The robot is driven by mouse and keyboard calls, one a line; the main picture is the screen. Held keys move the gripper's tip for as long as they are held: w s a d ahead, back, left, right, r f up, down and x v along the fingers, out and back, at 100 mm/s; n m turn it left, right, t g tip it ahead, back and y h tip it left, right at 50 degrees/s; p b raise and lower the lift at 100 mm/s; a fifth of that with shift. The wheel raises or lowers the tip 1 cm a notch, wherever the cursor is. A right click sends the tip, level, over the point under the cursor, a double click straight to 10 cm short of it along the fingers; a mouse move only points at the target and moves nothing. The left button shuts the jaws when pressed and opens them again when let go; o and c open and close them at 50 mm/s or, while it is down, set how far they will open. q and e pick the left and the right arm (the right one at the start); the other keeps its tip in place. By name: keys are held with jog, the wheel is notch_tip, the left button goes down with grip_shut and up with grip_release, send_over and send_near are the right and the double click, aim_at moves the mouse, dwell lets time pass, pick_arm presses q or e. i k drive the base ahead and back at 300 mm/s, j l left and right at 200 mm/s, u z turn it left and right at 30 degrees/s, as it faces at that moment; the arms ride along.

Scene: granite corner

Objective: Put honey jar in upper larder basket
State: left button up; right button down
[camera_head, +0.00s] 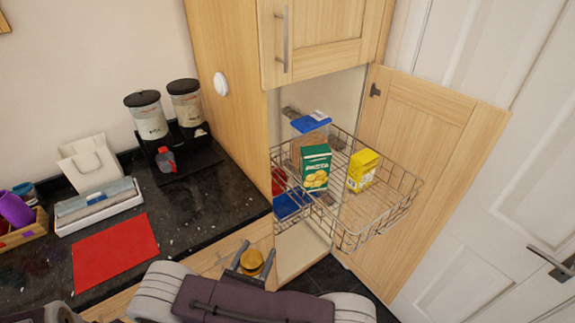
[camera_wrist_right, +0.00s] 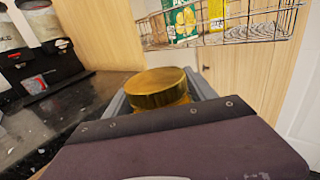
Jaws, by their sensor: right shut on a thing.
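The honey jar (camera_head: 252,261) has a gold lid and sits between the fingers of my right gripper (camera_head: 250,266), which is shut on it. In the right wrist view the jar's lid (camera_wrist_right: 160,88) shows close up, with the jar body mostly hidden by the gripper. The upper larder basket (camera_head: 349,242) is a wire basket pulled out of the open tall cupboard. It lies up and to the right of the jar, and its front also shows in the right wrist view (camera_wrist_right: 225,40). My left gripper is not clearly seen.
The basket holds a green packet (camera_head: 315,167), a yellow box (camera_head: 362,169) and a blue-lidded container (camera_head: 310,135), with bare wire floor toward its front right. A lower basket (camera_head: 290,205) sits beneath. The open cupboard door (camera_head: 440,140) stands at right. The dark counter (camera_head: 190,210) lies left.

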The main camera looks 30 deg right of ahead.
aim_at(340, 210)
jog(key=l+z, duration=0.2)
jog(key=z, duration=0.25)
jog(key=l+z, duration=0.15)
jog(key=z, duration=0.3)
jog(key=l+z, duration=0.15)
jog(key=z, duration=0.3)
jog(key=i, duration=0.05)
